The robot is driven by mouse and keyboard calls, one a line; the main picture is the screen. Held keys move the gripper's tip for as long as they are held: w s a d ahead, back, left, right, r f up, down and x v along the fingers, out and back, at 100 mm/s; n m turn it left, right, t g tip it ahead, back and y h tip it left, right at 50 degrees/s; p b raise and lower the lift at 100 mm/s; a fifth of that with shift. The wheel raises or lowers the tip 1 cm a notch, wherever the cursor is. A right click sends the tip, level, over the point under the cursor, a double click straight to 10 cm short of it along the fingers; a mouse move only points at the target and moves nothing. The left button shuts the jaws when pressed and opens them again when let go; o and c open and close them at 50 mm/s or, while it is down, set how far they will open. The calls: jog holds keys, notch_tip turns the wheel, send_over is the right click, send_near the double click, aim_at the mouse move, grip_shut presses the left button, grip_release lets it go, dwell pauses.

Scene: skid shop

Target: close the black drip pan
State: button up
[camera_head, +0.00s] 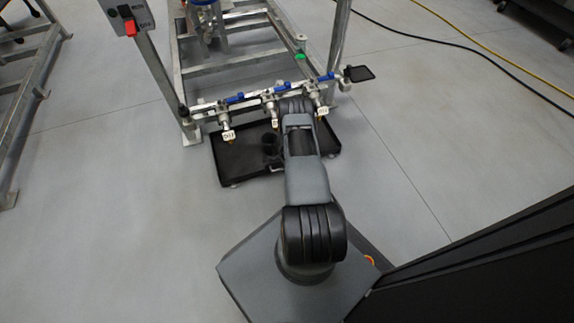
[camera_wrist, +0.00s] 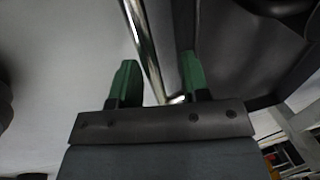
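The black drip pan (camera_head: 237,162) is a shallow, low tray on the floor under the row of valves at the frame's near end. It sticks out toward me, and my arm covers its middle. A small pale handle (camera_head: 276,169) shows at its front edge. In the wrist view a shiny metal bar (camera_wrist: 147,45), seemingly that handle, runs between the green fingers of my gripper (camera_wrist: 158,80). The fingers are apart, with gaps visible beside the bar. A dark surface, likely the pan (camera_wrist: 245,50), lies to the right. My gripper is mostly hidden in the head view.
A metal skid frame (camera_head: 225,62) with a valve manifold (camera_head: 240,98) stands above and behind the pan. A switch box (camera_head: 128,15) is on its left post. Black and yellow cables (camera_head: 480,54) cross the floor at upper right. Floor on both sides is clear.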

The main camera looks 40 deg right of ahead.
jog(key=shift+s, duration=0.15)
notch_tip(320, 180, up, 14)
jog(key=s+p, duration=0.2)
jog(key=p, duration=0.3)
jog(key=shift+s+a+f, duration=0.2)
jog(key=shift+a, duration=0.25)
jog(key=w+a+r+n+t+y+p, duration=0.1)
jog(key=w+a+r+n+p, duration=0.3)
jog(key=r, duration=1)
jog(key=a+r+n+p, duration=0.3)
jog(key=a+r+p, duration=0.25)
jog(key=r, duration=0.85)
jog(key=w+a+r+n+t+y+p, duration=0.1)
jog(key=w+a+r+n+p, duration=0.4)
jog(key=r, duration=1)
jog(key=s+a+r+n+p, duration=0.3)
jog(key=s+r+p, duration=0.3)
jog(key=r, duration=0.5)
jog(key=s+a+r+n+p, duration=0.3)
jog(key=s+a+r+p, duration=0.2)
jog(key=r, duration=0.6)
jog(key=s+a+r+n+h+p, duration=0.1)
jog(key=s+a+r+n+p, duration=0.3)
jog(key=s+r+p, duration=0.3)
jog(key=v, duration=0.5)
jog(key=shift+s+a+r, duration=0.15)
jog(key=shift+s+a, duration=0.05)
jog(key=shift+s, duration=0.3)
